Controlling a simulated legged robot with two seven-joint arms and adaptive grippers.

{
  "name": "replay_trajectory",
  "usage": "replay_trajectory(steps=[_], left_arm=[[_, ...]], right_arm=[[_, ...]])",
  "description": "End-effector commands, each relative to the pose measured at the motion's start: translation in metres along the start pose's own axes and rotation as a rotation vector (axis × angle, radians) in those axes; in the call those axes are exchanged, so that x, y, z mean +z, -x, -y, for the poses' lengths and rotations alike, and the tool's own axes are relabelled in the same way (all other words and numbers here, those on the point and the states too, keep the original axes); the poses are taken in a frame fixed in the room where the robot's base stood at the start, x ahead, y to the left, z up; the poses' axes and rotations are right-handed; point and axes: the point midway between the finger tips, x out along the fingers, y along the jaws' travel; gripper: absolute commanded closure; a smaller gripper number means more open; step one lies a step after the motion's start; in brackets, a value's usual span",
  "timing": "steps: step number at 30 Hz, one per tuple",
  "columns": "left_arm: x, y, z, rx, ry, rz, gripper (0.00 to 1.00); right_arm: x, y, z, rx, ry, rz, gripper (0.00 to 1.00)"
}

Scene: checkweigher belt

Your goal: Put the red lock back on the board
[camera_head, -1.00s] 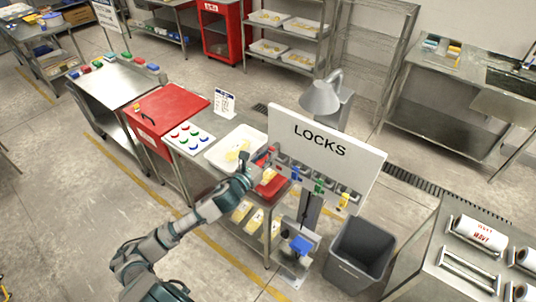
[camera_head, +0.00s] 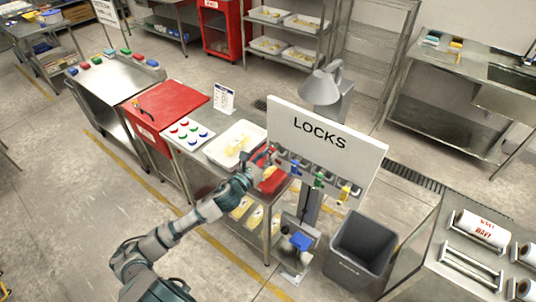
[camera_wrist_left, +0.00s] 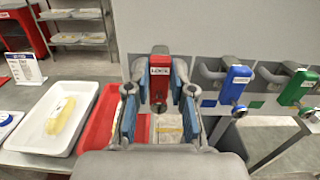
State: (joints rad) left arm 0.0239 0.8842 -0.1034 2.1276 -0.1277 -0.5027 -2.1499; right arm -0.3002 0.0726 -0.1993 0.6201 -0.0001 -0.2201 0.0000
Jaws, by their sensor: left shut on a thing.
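The red lock (camera_wrist_left: 159,78) stands upright between the two blue-padded fingers of my left gripper (camera_wrist_left: 157,92) in the left wrist view. My left gripper (camera_head: 262,160) is shut on it, at the left end of the white LOCKS board (camera_head: 318,145) in the head view. The lock is mostly hidden by the gripper there. In the wrist view it is in front of the board's lower left part; I cannot tell whether its shackle touches a hook. A blue lock (camera_wrist_left: 235,84), a green lock (camera_wrist_left: 297,87) and a yellow lock (camera_head: 345,191) hang along the board to the right.
A red tray (camera_wrist_left: 103,125) lies just below and left of the gripper. A white tray (camera_head: 219,153) with yellow packs is beside it on the bench. A grey bin (camera_head: 362,247) stands on the floor right of the board's post.

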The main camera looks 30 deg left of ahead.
Motion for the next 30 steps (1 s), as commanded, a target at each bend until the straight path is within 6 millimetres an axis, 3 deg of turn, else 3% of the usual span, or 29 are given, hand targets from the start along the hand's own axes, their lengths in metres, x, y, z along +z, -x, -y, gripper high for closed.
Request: replay_trajectory(steps=[12, 13, 16, 26, 30], left_arm=[[-0.004, 0.000, 0.000, -0.001, 0.001, 0.002, 1.00], [-0.004, 0.000, -0.001, -0.001, 0.001, 0.002, 0.70], [-0.004, 0.000, -0.002, -0.001, 0.002, 0.002, 0.48], [-0.005, 0.002, -0.001, 0.000, 0.002, 0.000, 0.48], [-0.006, 0.014, -0.001, 0.000, 0.001, -0.002, 0.48]], right_arm=[[0.001, -0.003, -0.005, 0.005, 0.005, 0.001, 0.60], [0.002, -0.003, -0.006, 0.006, 0.005, 0.002, 0.60], [0.002, -0.003, -0.008, 0.009, 0.005, 0.002, 0.60], [0.001, -0.003, -0.006, 0.007, 0.003, 0.001, 0.60], [0.002, -0.003, -0.006, 0.006, 0.003, 0.001, 0.60]])
